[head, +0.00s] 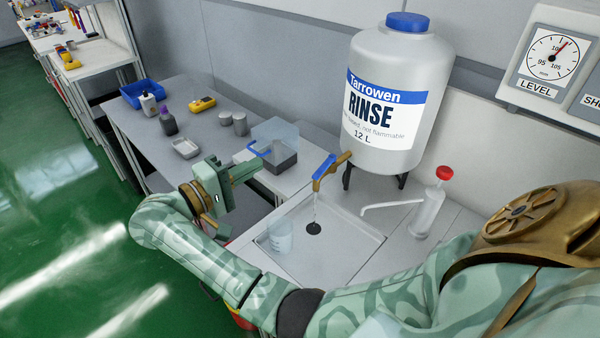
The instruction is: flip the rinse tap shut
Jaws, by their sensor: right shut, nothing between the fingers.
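The rinse tap (331,172) is a brass spout with a blue lever (324,166), low on the white RINSE tank (385,105). The lever lies along the spout. A thin stream of water (314,208) falls from the spout toward the dark drain (313,228) of the sink (345,262). My right gripper (250,171) is shut and empty, left of the tap and apart from it, near the front of the clear-walled container. My left gripper is not in view.
A clear beaker (280,236) stands in the sink, left of the drain. A red-topped pump bottle (430,205) stands right of the sink. Small bottles and a blue bin (143,94) are farther left.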

